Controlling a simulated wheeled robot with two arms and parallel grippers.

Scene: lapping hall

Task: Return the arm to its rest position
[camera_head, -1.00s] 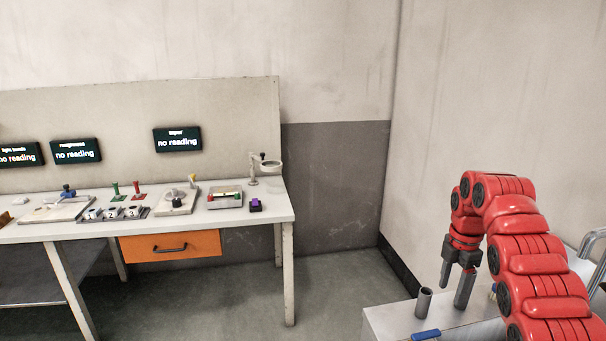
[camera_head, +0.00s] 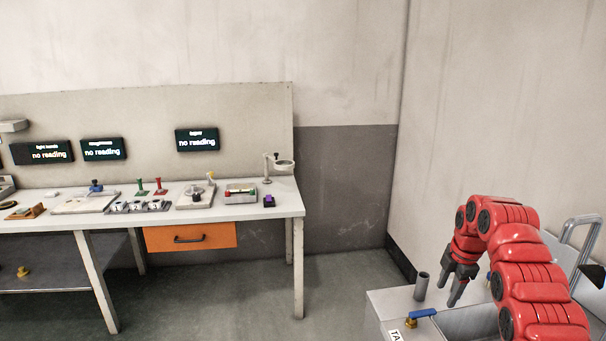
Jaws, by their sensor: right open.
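My right arm (camera_head: 530,255) is red and comes in from the lower right, bent over at the top with its gripper hanging down. My right gripper (camera_head: 453,296) has dark grey fingers, and they are apart and empty. It hangs over or in front of a grey cart (camera_head: 385,312) at the lower right; the exact gap to the cart cannot be told. A dark grey cylinder (camera_head: 421,287) stands on the cart just left of the gripper. My left gripper is not in view.
A white bench (camera_head: 270,208) with gauges, an orange drawer (camera_head: 190,237) and "no reading" displays (camera_head: 196,139) stands at left. A blue-handled item (camera_head: 422,314) sits at the cart's front. A metal rail (camera_head: 575,235) rises at right. Floor between bench and cart is clear.

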